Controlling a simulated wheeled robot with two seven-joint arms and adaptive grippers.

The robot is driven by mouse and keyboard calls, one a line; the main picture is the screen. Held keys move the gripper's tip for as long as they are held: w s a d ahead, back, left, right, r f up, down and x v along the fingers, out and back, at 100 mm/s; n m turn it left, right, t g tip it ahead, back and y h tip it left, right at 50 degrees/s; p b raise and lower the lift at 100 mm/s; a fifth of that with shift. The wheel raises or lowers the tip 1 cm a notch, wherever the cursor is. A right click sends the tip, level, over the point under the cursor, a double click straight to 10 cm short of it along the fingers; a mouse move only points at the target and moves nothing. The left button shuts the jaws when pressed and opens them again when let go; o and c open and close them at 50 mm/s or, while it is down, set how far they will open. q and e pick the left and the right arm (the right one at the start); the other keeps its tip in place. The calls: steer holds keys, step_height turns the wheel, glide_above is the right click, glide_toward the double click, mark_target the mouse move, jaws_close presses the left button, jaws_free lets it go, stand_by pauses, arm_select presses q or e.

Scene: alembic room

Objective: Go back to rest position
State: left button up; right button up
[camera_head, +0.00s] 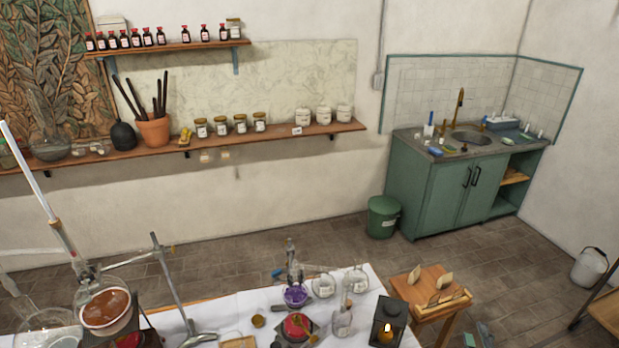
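I cannot make out either of my grippers in the head view. No gripper holds or touches anything that I can see. The work table (245,306) with a white cloth lies along the bottom edge. A round flask of brown liquid (107,309) sits at its left, with a metal stand (172,285) beside it. A dish of purple material (295,296) and a red item (297,326) are near its middle. A dark lantern (388,321) with a glowing flame stands at its right end.
A small wooden table (428,282) stands right of the cloth. A green sink cabinet (440,192) and a green bin (383,216) stand at the back. A wall shelf (280,133) holds jars and a pot. A bucket (588,267) is at far right. Open tiled floor (300,236) lies between.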

steer(key=s+d+f+m+g+h, duration=0.1)
steer(key=s+d+f+m+g, duration=0.3)
steer(key=f, duration=0.5)
steer(key=s+d+f+m+g+h, duration=0.1)
steer(key=s+f+m+g+h, duration=0.1)
steer(key=s+f+m+g, duration=0.6)
steer(key=s+a+f+g+y, duration=0.1)
steer(key=s+a+f+y, duration=0.2)
steer(key=s+a+f, duration=0.3)
steer(key=s+a+f+g+y, duration=0.25)
steer(key=a+f, duration=0.25)
steer(key=f, duration=0.3)
step_height(320, 180, down, 28)
steer(key=s+a, duration=0.1)
steer(key=s, duration=0.2)
steer(key=s+f+g, duration=0.2)
steer(key=s+f, duration=1.7)
steer(key=shift+s+n, duration=0.15)
steer(key=shift+n, duration=0.15)
steer(key=shift+a, duration=0.1)
